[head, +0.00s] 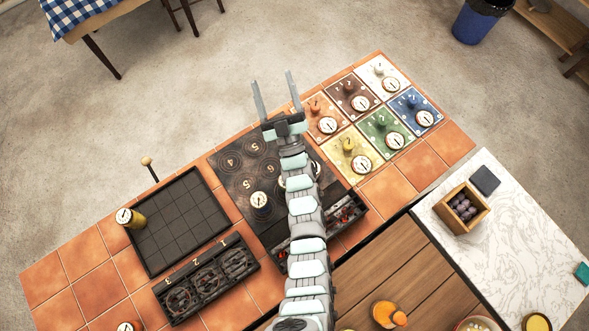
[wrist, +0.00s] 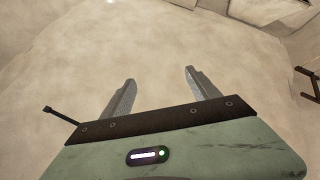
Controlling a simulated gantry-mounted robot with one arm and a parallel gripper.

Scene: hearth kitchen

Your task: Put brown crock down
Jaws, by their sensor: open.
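My gripper (head: 272,77) is open and empty in the head view, with its fingers pointing away past the far edge of the tiled counter. In the wrist view my gripper (wrist: 160,76) has only bare floor between and beyond its fingers. A brown square pad (head: 341,98) at the right of the counter carries a small brown knobbed piece (head: 347,86) and a round white dial. I cannot tell whether this piece is the brown crock. Another dial-topped pot (head: 259,200) stands on the black hob (head: 225,160). My arm hides part of the hob.
Orange, white, blue, green and yellow pads surround the brown one. A wooden box (head: 449,216) stands on the marble top. Bare tiles (head: 390,189) lie below the pads.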

